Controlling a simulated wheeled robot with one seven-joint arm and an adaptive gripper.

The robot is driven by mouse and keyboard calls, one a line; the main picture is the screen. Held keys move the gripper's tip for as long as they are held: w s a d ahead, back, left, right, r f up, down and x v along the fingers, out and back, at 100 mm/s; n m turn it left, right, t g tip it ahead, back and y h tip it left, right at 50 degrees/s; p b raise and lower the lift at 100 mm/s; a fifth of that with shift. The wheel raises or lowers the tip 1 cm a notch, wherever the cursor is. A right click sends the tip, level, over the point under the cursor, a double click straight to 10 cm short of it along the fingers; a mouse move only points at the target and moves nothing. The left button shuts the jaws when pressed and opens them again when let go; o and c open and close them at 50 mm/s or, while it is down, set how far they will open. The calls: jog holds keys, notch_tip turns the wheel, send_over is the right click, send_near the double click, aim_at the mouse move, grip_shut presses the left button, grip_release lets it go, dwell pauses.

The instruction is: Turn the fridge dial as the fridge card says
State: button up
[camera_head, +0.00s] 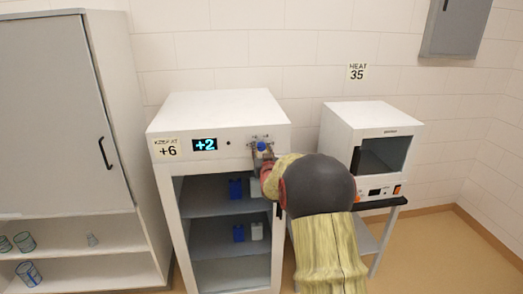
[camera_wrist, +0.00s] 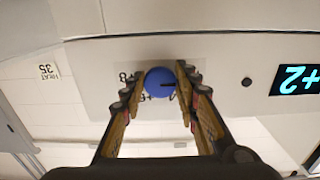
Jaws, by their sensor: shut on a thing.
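The white fridge (camera_head: 219,108) stands in the middle of the head view. Its card (camera_head: 167,149) reads "KEEP AT +6" and its lit display (camera_head: 204,144) reads "+2"; the display also shows in the wrist view (camera_wrist: 297,79). The round blue dial (camera_head: 262,146) is at the panel's right end. In the wrist view the dial (camera_wrist: 160,83) has a dark pointer mark and sits between my fingertips. My gripper (camera_wrist: 161,80) is shut on the dial. Scale marks around the dial are partly hidden by the fingers; "+8" and "+6" partly show.
A white heater oven (camera_head: 372,140) stands on a table to the right, with a "HEAT 35" card (camera_head: 357,72) on the wall above. Blue and white bottles stand on the fridge shelves. A grey cabinet (camera_head: 60,110) is at the left. A grey wall box (camera_head: 456,26) hangs upper right.

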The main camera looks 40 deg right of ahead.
jog(key=shift+c, duration=1)
jog(key=shift+m+b, duration=0.3)
jog(key=shift+b, duration=0.05)
jog(key=m+b, duration=0.3)
jog(key=shift+f+m, duration=0.15)
jog(key=shift+m, duration=0.15)
jog(key=m+b, duration=0.2)
jog(key=m, duration=0.1)
jog(key=shift+a+m, duration=0.1)
jog(key=shift+m, duration=0.2)
jog(key=m+b, duration=0.2)
jog(key=m, duration=0.1)
jog(key=shift+m, duration=0.3)
jog(key=m, duration=0.2)
jog(key=m+b, duration=0.1)
jog(key=m, duration=0.1)
jog(key=m+b, duration=0.1)
jog(key=m, duration=0.1)
jog(key=shift+r, duration=0.25)
jog(key=m+b, duration=0.1)
jog(key=m, duration=0.5)
jog(key=shift+m, duration=0.3)
